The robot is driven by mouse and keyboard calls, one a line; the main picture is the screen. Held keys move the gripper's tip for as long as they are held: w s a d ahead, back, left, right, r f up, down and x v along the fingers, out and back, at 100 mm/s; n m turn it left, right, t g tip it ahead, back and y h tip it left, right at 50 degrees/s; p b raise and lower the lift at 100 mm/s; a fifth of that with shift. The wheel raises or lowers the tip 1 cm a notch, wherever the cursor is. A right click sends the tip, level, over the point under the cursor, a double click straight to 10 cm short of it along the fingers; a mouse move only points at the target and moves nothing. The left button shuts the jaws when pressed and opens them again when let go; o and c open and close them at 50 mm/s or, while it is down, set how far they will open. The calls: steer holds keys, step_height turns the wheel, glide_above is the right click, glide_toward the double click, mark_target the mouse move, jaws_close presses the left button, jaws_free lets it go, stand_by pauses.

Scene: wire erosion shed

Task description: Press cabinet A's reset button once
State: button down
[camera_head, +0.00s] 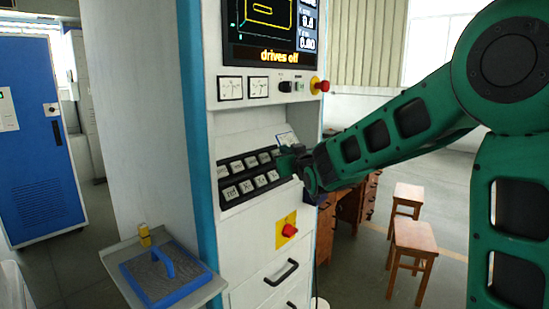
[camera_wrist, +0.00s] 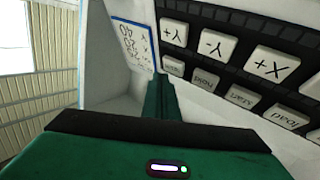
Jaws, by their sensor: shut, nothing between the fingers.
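The white cabinet (camera_head: 165,110) stands at the centre of the head view, its screen (camera_head: 270,32) reading "drives off". Its black keypad (camera_head: 222,184) carries two rows of pale keys. In the wrist view the labels are upside down; I make out load, start and hold keys in one row. The end key (camera_wrist: 172,65) of that row has a label too small to read surely. My gripper (camera_head: 290,162) is at the right end of the keypad, its closed fingers (camera_wrist: 160,92) pointing at that end key. I cannot tell whether they touch it.
A red emergency knob (camera_head: 320,86) sits above right, and a red switch on a yellow plate (camera_head: 287,231) below. A shelf with a blue-framed item (camera_head: 165,275) juts out at lower left. A wooden desk (camera_head: 326,228) and stools (camera_head: 412,240) stand behind my arm.

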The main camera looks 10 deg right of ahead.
steer(key=s+d+r, duration=0.2)
steer(key=s+r, duration=0.1)
steer(key=shift+s+d, duration=0.15)
steer(key=shift+d, duration=0.05)
stand_by(0.6)
stand_by(0.4)
steer(key=s+d+f+m+g+h, duration=0.4)
steer(key=s+d+f+g, duration=0.4)
steer(key=s+d+f, duration=0.8)
steer(key=s+f+m+g+y, duration=0.1)
steer(key=s+f+g, duration=0.1)
steer(key=s, duration=0.8)
steer(key=s+f+m+g+y, duration=0.1)
steer(key=s+f+m+g, duration=0.1)
steer(key=s, duration=0.9)
steer(key=s+f+m+g+y, duration=0.1)
steer(key=s+f+g, duration=0.3)
steer(key=s, duration=0.6)
steer(key=shift+s+m+g, duration=0.3)
steer(key=shift+g, duration=0.6)
